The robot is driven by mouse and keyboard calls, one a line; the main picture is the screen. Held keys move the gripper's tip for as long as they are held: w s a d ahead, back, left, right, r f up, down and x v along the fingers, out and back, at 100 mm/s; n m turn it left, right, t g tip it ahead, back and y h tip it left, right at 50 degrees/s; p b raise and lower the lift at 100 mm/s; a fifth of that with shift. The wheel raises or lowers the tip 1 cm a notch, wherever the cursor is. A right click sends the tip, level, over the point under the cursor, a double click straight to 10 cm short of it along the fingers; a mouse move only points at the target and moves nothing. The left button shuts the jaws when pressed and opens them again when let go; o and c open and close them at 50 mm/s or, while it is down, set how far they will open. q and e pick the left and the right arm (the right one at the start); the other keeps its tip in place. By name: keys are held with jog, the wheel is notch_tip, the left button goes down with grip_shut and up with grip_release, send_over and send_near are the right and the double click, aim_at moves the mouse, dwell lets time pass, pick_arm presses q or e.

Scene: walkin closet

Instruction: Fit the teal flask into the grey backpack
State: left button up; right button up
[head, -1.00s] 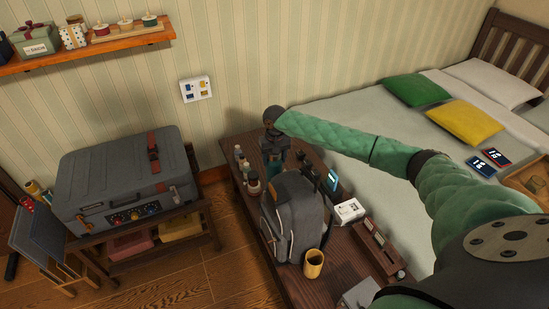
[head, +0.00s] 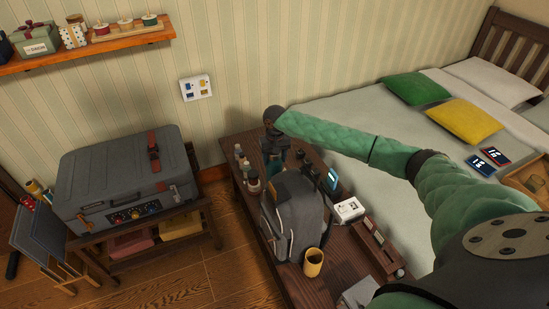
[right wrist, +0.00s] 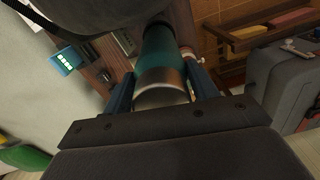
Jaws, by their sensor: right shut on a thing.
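The grey backpack (head: 293,225) stands upright on the dark wooden bench, its top towards the wall. My right gripper (head: 275,158) is just behind the backpack's top, pointing down. In the right wrist view the right gripper (right wrist: 160,90) is shut on the teal flask (right wrist: 160,50), whose bare metal end faces the camera. The flask is outside the backpack, as far as I can see. In the head view the flask is mostly hidden by the gripper and the backpack. My left gripper is not in view.
Small bottles (head: 242,160) stand left of my right gripper. A dark wooden tray (head: 375,245) lies further right. The bed is beyond the bench.

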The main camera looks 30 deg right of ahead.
jog(key=shift+f, duration=0.85)
dwell(1.1)
jog(key=shift+p, duration=0.55)
dwell(0.6)
jog(key=shift+f+b, duration=0.55)
jog(key=shift+f, duration=2.15)
jog(key=o, duration=2)
jog(key=shift+f, duration=0.15)
jog(key=shift+o, duration=0.2)
jog(key=shift+r+p, duration=4.9)
jog(key=shift+r, duration=3.3)
